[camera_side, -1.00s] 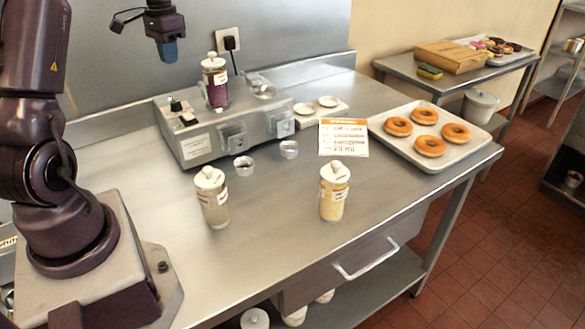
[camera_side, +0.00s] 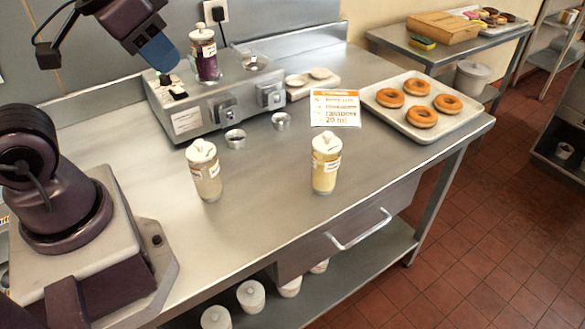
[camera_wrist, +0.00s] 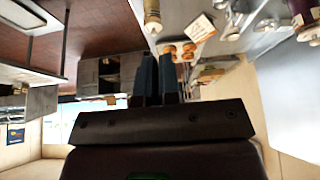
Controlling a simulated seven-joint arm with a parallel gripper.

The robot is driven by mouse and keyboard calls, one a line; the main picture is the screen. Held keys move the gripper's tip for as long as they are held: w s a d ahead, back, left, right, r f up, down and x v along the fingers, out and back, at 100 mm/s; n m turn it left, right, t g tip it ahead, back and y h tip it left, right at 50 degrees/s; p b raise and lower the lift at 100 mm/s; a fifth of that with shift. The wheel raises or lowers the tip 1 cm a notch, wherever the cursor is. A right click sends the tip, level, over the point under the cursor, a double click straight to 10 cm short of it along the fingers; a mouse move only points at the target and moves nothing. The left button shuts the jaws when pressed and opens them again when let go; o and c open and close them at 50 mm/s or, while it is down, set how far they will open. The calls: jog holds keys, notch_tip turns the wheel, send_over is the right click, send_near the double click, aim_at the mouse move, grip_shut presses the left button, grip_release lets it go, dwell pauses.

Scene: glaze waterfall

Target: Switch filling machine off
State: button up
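The filling machine (camera_side: 205,112) is a grey metal box at the back left of the bench. A jar of purple glaze (camera_side: 205,55) with a white lid stands on top of it. On its left end are a small knob or lamp (camera_side: 165,80) and a black switch (camera_side: 178,93); the switch's position is too small to tell. My gripper (camera_side: 160,53) has blue fingertips, just above and left of these controls, apparently not touching them. In the wrist view my gripper's fingers (camera_wrist: 158,75) lie side by side with nothing between them.
A printed card (camera_side: 335,108) and a doughnut tray (camera_side: 468,119) are to the right. The bench front is clear.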

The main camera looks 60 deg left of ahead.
jog(key=o, duration=0.4)
jog(key=shift+d+r, duration=0.25)
jog(key=shift+d, duration=0.05)
jog(key=shift+c, duration=0.2)
jog(key=o, duration=0.3)
jog(key=shift+o, duration=0.7)
jog(key=shift+w+a+f, duration=0.1)
jog(key=shift+a+f, duration=0.15)
jog(key=shift+f, duration=0.05)
jog(key=n+g, duration=0.6)
jog(key=n, duration=0.9)
send_over(177, 90)
jog(key=s, duration=0.1)
notch_tip(177, 90, down, 10)
jog(key=w+a+r+n, duration=0.1)
jog(key=a+n, duration=0.2)
jog(key=a, duration=0.1)
jog(key=shift+t, duration=0.3)
jog(key=f, duration=1.2)
jog(key=shift+w+d, duration=0.2)
jog(key=shift+d, duration=0.05)
